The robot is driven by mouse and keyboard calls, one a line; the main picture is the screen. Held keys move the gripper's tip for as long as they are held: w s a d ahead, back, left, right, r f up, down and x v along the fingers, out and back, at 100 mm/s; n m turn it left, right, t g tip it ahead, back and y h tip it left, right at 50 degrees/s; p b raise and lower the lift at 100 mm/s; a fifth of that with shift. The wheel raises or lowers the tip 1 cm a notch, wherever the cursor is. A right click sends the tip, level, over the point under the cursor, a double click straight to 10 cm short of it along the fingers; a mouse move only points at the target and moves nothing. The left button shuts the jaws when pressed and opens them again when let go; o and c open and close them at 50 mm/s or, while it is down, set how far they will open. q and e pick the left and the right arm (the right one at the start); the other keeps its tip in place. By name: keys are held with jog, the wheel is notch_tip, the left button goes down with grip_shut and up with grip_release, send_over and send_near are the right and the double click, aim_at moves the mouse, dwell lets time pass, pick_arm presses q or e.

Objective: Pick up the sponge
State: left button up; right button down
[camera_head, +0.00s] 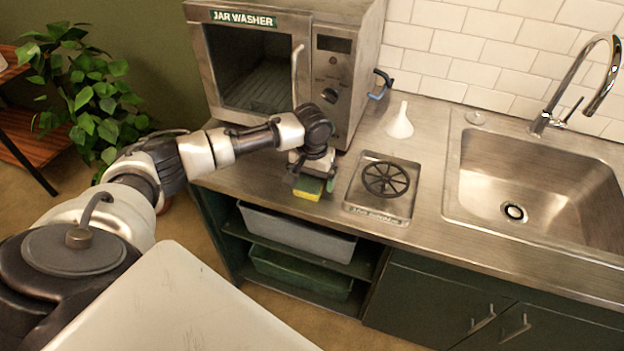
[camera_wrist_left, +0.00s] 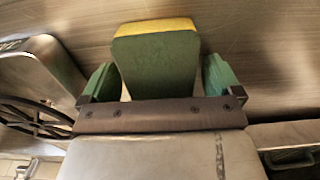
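The sponge (camera_head: 308,188), yellow and green, is at the front edge of the steel counter, below the jar washer. In the left wrist view its green face and yellow edge show (camera_wrist_left: 156,65). My left gripper (camera_head: 315,180) is over it, pointing down. In the left wrist view the two green fingers of my left gripper (camera_wrist_left: 160,82) stand on either side of the sponge, with narrow gaps, so it looks open around it. I cannot tell whether the sponge touches the counter. My right gripper is not in view.
The jar washer (camera_head: 250,75) stands behind my left gripper. A square steel plate with a black spoked wheel (camera_head: 385,180) is just right of the sponge. A white funnel (camera_head: 400,122), a sink (camera_head: 535,185) and a faucet (camera_head: 590,95) are further right. Grey (camera_head: 295,232) and green bins (camera_head: 300,272) sit below.

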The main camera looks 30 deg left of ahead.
pick_arm(q)
jog(key=c, duration=0.8)
jog(key=shift+c, duration=0.2)
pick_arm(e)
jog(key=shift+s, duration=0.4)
pick_arm(q)
jog(key=shift+r, duration=0.15)
jog(key=shift+r, duration=0.3)
jog(key=r, duration=0.2)
jog(key=r+b, duration=0.1)
jog(key=shift+w+d+r, duration=0.25)
jog(key=shift+d+r, duration=0.05)
jog(key=shift+d, duration=0.1)
jog(key=w+d+r+b, duration=0.2)
jog(key=w+d+r, duration=0.3)
jog(key=d, duration=0.4)
jog(key=shift+w+d+r, duration=0.15)
jog(key=shift+d+r, duration=0.05)
jog(key=shift+r, duration=0.6)
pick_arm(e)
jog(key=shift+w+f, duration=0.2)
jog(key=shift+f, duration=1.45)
